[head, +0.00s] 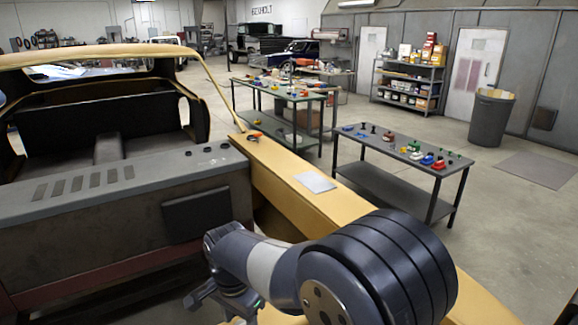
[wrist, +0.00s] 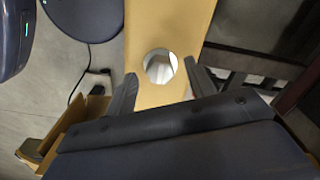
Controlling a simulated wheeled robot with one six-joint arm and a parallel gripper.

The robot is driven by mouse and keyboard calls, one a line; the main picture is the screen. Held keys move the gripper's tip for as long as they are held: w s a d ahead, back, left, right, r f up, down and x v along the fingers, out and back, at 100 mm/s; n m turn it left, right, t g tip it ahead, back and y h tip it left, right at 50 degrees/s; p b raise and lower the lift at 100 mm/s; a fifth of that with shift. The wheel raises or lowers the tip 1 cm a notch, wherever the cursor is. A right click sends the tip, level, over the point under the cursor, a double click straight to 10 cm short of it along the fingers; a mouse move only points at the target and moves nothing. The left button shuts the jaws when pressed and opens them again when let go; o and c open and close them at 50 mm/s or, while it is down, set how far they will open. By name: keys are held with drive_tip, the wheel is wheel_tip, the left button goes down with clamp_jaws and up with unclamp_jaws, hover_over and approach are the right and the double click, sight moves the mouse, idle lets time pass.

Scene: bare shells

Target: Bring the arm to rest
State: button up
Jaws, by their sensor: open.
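My gripper shows in the wrist view (wrist: 160,71) with its two dark fingers spread apart and nothing between them. Behind the gap lies a yellow-tan surface with a pale, many-sided opening or plate (wrist: 160,66). In the head view my gripper (head: 232,303) is low in the picture, partly hidden by my arm, over the side of a bare car shell (head: 120,205). My arm is bent, with its large dark joint at the lower right. No object is held.
The shell's yellow side rail (head: 290,175) carries a pale flat plate (head: 315,182) and a small orange-and-black item (head: 256,135). A grey table (head: 395,140) with small coloured parts stands to the right, a green-topped table (head: 285,92) behind. A grey bin (head: 489,120) stands far right. Open floor lies between.

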wheel_tip(320, 180, up, 11)
drive_tip(key=b, duration=0.1)
wheel_tip(320, 180, down, 10)
drive_tip(key=shift+f+p, duration=0.25)
drive_tip(key=shift+p, duration=0.3)
drive_tip(key=shift+f, duration=0.3)
drive_tip(key=n, duration=0.5)
drive_tip(key=shift+n, duration=0.4)
drive_tip(key=n, duration=1.1)
drive_tip(key=shift+d+n+b, duration=0.1)
drive_tip(key=shift+n+b, duration=0.2)
drive_tip(key=shift+b, duration=0.1)
drive_tip(key=n, duration=0.5)
drive_tip(key=shift+n, duration=0.3)
